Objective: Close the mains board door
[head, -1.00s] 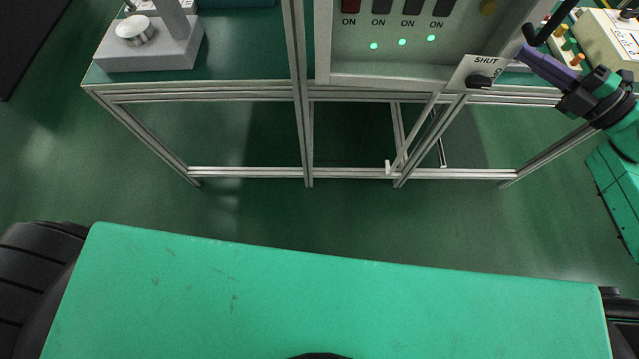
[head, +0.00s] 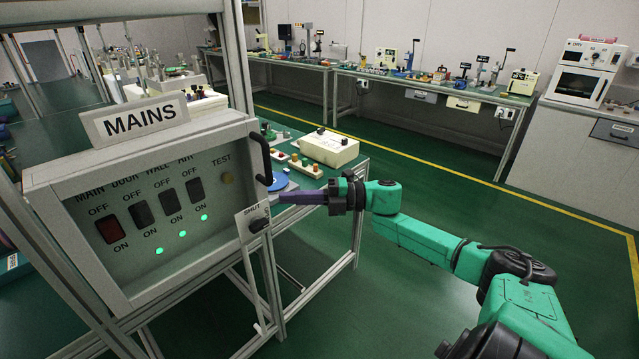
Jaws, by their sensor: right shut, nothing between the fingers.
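The mains board (head: 150,215) is a pale box under a MAINS sign (head: 134,119), on a metal frame at the left. Its pale-framed front shows a row of dark and red switches. A black bar handle (head: 262,158) is at the front's right edge. I cannot tell whether the door is fully flush. My right gripper (head: 279,198) has purple fingers, shut and empty, pointing left beside the plate and below the handle. Contact cannot be told. My left gripper is out of view.
Behind the board, a bench holds a cream box (head: 325,148) and a small block with coloured buttons (head: 306,166). An upright metal post (head: 238,60) stands behind the board. Open green floor (head: 440,160) lies to the right, up to the far benches.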

